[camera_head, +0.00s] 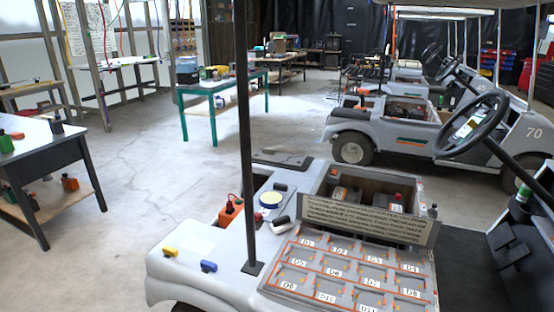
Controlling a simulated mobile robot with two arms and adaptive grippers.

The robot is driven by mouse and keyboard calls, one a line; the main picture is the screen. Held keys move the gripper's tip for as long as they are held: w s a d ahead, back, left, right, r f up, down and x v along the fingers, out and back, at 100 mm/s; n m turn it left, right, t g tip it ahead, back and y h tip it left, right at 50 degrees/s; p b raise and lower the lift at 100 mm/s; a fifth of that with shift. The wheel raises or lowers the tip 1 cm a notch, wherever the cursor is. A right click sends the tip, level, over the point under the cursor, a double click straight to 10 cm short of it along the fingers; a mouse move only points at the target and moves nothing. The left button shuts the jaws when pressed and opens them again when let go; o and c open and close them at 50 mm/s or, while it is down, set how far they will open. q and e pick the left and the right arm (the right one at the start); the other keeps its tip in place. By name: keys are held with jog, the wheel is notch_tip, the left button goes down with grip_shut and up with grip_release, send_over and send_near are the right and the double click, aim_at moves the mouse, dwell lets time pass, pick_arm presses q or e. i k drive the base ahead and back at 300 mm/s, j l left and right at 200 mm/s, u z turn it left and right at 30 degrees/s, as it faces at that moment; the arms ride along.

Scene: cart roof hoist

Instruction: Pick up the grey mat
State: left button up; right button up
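Nothing in view is plainly a separate grey mat. A flat dark grey piece (283,159) lies at the far edge of the near cart (190,262), with a small dark item on it; I cannot tell if it is a mat. A dark ribbed floor covering (455,255) lies in the cart's footwell at the right. A grey panel with labelled compartments (352,276) sits on the cart's front, its lower edge cut off by the frame. Neither of my grippers is in view.
A dark upright post (246,130) and a steering wheel (472,124) rise from the near cart. A table (35,135) stands left; open concrete floor (150,170) lies between.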

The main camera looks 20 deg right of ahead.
aim_at(268, 155)
jog(key=i+j+u, duration=0.95)
jog(key=i+u, duration=0.3)
jog(key=i, duration=0.2)
jog(key=i+u, duration=0.45)
jog(key=i+l+z, duration=0.1)
jog(key=i+z, duration=0.25)
jog(key=i, duration=0.15)
jog(key=i+z, duration=0.4)
jog(key=i+j+z, duration=0.15)
jog(key=i+z, duration=0.2)
jog(key=i, duration=0.2)
jog(key=i+j+z, duration=0.35)
jog(key=i+l, duration=0.05)
jog(key=i, duration=0.05)
